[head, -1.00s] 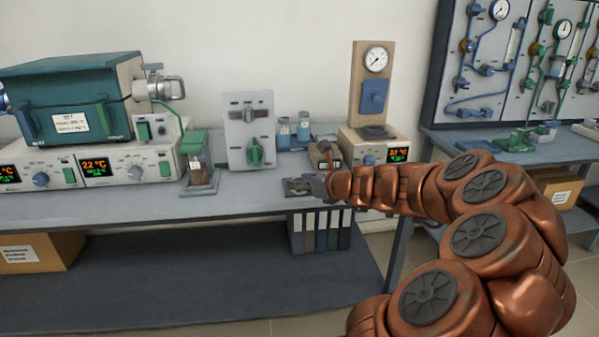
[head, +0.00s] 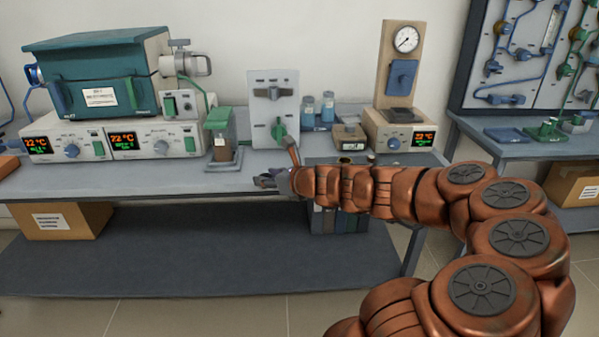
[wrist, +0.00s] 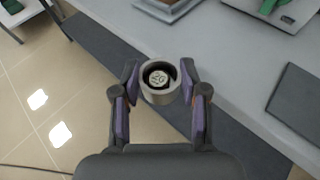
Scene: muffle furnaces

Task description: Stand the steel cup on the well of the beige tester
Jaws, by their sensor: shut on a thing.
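In the wrist view the steel cup (wrist: 160,96) is gripped between the two fingers of my gripper (wrist: 160,80). It is a short grey cylinder, open towards the camera, with a pale disc marked like "20" inside. In the head view my gripper (head: 270,180) is small and dark near the bench's front edge, and I cannot make out the cup there. The beige tester (head: 392,140) stands to the right at the back of the bench, with an orange display, a dial gauge on an upright panel and a dark plate on top. I cannot make out its well clearly.
A small beige box (head: 349,139) stands left of the tester, with blue-capped jars (head: 318,110) behind. A dark tray (head: 326,160) lies in front of it. A grey panel with a green knob (head: 274,115) and a green-topped device (head: 221,140) stand further left.

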